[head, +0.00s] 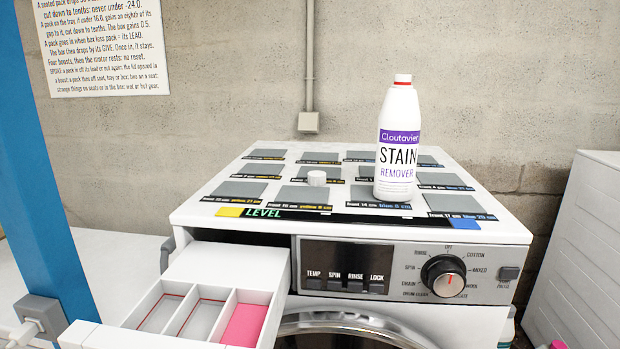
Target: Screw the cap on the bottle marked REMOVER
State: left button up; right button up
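The white bottle (398,140) stands upright on top of the washing machine, right of the middle. Neither of my grippers is in view.
The washing machine top (190,213) carries several grey pads with labels and a "LEVEL" strip (330,216). An open drawer (185,310) with three compartments, one pink, juts out front left. A white appliance (590,240) stands at right. A blue post (45,170) rises at left.

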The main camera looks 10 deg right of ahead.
aim_at(400, 116)
jog(key=k+l+u, duration=0.1)
jog(key=u, duration=0.35)
jog(key=k+l+u, duration=0.1)
jog(key=u, duration=0.35)
jog(key=k+l+u, duration=0.15)
jog(key=u, duration=0.35)
jog(key=k+l+u, duration=0.1)
jog(key=k+u, duration=0.2)
jog(key=k, duration=0.5)
jog(key=k+j+u, duration=0.1)
jog(key=k+u, duration=0.15)
jog(key=k, duration=0.55)
